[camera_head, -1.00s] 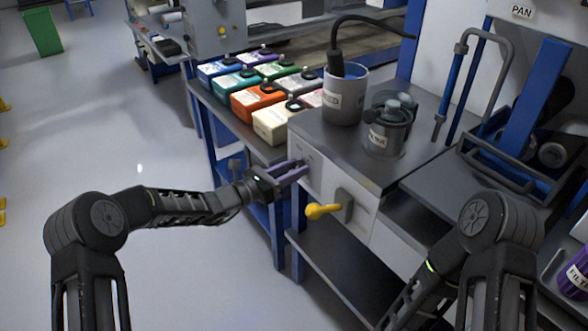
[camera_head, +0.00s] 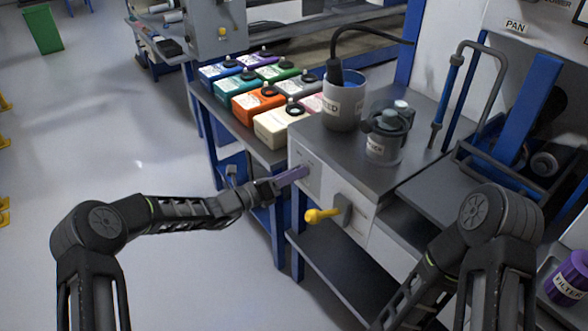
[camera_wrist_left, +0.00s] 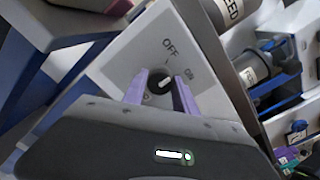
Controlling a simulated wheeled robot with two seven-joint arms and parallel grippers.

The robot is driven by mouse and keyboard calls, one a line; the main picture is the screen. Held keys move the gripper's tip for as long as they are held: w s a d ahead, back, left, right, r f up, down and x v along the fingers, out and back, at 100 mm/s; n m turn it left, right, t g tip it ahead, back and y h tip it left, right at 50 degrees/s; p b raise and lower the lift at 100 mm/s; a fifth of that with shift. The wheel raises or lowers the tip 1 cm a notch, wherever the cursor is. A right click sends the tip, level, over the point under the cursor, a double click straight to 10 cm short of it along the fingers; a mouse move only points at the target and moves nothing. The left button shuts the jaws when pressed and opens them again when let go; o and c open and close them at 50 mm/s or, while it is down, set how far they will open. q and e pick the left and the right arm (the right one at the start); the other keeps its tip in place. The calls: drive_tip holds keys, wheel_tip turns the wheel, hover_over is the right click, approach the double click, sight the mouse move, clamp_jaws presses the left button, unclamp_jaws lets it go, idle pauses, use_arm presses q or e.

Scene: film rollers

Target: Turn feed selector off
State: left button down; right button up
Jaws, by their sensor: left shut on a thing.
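The feed selector is a small dark round knob (camera_wrist_left: 157,84) on a light grey panel, with OFF and ON printed beside it in the left wrist view. A white mark on the knob seems to point towards the ON side. My left gripper (camera_head: 302,172) reaches the panel front from the left. In the left wrist view its purple fingers stand on either side of the knob and are shut on it. In the head view the fingers hide the knob. My right forearm runs out of the bottom of the head view, and its gripper is not visible.
A yellow-handled lever (camera_head: 322,214) sticks out of the same cabinet, right of and below my left gripper. A FEED container (camera_head: 343,105) and a clear jar (camera_head: 384,145) stand on the cabinet top. Several coloured bottles (camera_head: 257,104) stand on the bench to the left.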

use_arm(q)
drive_tip(key=shift+a+n+p, duration=0.1)
drive_tip(key=shift+n+p, duration=1.1)
drive_tip(key=shift+n, duration=1.7)
drive_tip(key=c, duration=1)
unclamp_jaws()
drive_tip(key=v, duration=0.7)
drive_tip(key=shift+s+a, duration=0.25)
drive_tip(key=shift+a, duration=0.05)
drive_tip(key=shift+f, duration=0.1)
